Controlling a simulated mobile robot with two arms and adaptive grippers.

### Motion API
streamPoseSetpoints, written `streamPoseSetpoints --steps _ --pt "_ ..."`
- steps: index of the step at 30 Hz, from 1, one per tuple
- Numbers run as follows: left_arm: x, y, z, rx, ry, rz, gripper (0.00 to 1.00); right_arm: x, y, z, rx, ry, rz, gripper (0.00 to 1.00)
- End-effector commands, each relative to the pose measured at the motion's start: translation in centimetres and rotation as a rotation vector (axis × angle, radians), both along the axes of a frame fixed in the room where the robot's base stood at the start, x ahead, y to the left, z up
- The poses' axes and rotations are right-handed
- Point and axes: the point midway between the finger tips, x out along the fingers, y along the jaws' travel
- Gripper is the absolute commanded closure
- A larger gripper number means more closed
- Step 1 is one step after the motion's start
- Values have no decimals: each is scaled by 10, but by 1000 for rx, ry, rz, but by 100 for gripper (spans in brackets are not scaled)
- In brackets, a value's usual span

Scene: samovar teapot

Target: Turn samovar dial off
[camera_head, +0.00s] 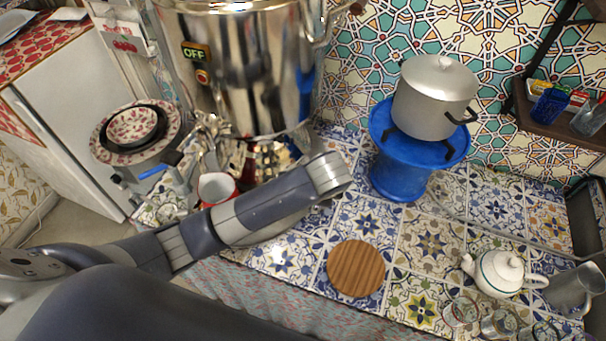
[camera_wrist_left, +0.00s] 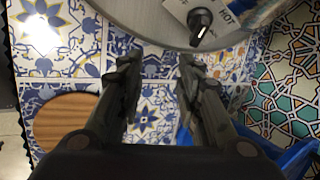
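A black dial (camera_wrist_left: 201,22) with a white pointer mark sits there on a white plate with partly visible lettering. My left gripper (camera_wrist_left: 158,66) is open and empty, its two fingers apart below the dial and not touching it. In the head view my left arm reaches in front of the samovar, and its fingers cannot be made out.
A grey pot (camera_head: 432,100) stands on a blue stand (camera_head: 402,179) to the right. A round wooden board (camera_head: 356,268) lies on the tiled counter. A white teapot (camera_head: 497,272) and glasses are at lower right.

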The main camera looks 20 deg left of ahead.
Motion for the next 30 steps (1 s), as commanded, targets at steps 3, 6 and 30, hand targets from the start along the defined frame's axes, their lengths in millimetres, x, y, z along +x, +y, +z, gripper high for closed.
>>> streamPoseSetpoints --steps 3,6,30 --pt "24 15 22 121 -9 -72 68 0 1 2 1 -1 1 60" --pt "34 22 31 181 -7 -105 68 1 3 2 3 -1 0 60" --pt "80 59 -51 210 -4 -120 68 4 5 12 6 -6 0 60"
